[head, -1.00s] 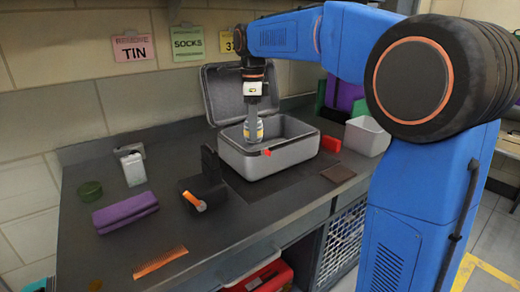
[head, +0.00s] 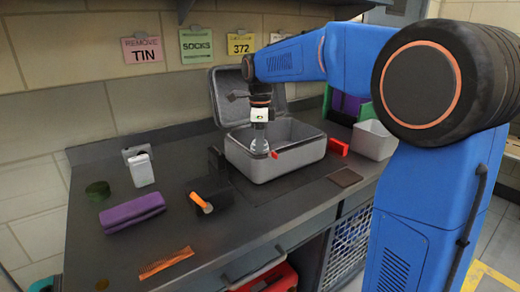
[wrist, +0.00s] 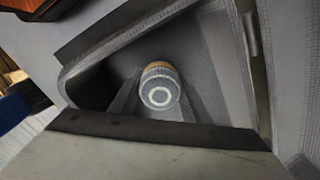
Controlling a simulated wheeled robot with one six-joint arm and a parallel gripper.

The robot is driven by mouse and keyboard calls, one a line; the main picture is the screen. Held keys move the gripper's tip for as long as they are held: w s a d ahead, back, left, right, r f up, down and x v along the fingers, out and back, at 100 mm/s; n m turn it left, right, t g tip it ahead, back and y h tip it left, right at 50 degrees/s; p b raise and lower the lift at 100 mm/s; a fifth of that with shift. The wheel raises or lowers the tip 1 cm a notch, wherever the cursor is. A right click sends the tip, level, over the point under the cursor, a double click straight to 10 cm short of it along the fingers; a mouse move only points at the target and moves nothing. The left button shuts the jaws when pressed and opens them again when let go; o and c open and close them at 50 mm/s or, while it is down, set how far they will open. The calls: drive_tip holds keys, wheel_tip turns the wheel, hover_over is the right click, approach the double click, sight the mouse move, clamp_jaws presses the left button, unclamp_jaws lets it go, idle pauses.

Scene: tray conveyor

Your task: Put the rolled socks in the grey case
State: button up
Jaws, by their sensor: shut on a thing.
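The grey case (head: 292,158) stands open on the counter, its lid (head: 228,100) raised at the back. My gripper (head: 259,147) points down into the front left part of the case's opening, low near the front rim. It is shut on the rolled socks (wrist: 160,88), a striped roll with a pale, blue-grey and tan pattern seen end-on in the wrist view. The case's dark inner walls (wrist: 215,70) surround the socks there. In the head view the socks are mostly hidden by the fingers and rim. I cannot tell whether they touch the case floor.
A purple case (head: 132,211), a white bottle-like thing (head: 141,170), a green tin (head: 97,189), an orange comb (head: 165,263) and a black object with an orange part (head: 211,193) lie left. A white bin (head: 375,140) and brown square (head: 345,177) are right.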

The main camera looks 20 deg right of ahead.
drive_tip(key=o, duration=1)
drive_tip(key=shift+o, duration=0.2)
wheel_tip(320, 180, up, 12)
drive_tip(key=shift+r, duration=0.15)
drive_tip(key=shift+s, duration=0.1)
